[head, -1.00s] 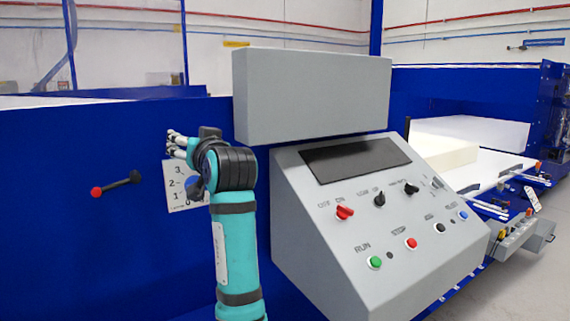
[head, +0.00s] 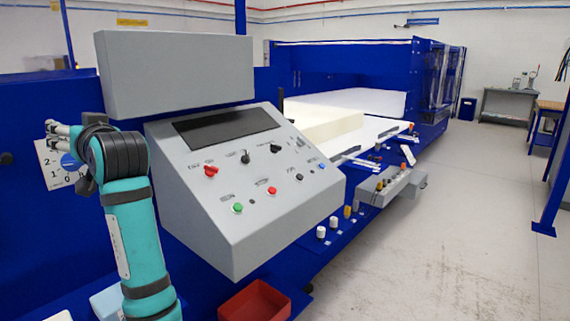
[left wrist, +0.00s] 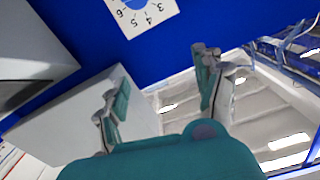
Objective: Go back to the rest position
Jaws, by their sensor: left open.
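My left arm rises in front of the blue machine wall at the left of the head view. Its gripper (head: 58,132) is beside the white dial plate (head: 52,166) with numbers and a blue knob. In the left wrist view, the two fingers of my left gripper (left wrist: 160,95) stand wide apart with nothing between them. The numbered dial plate (left wrist: 142,12) shows at the top there, apart from the fingers. My right gripper is not in view.
A grey control console (head: 245,190) with buttons and switches stands right of my left arm, below a grey box (head: 175,72). A pale foam block (head: 325,125) lies on the white machine bed. A red bin (head: 255,302) is low in front. Clear floor (head: 450,250) lies at right.

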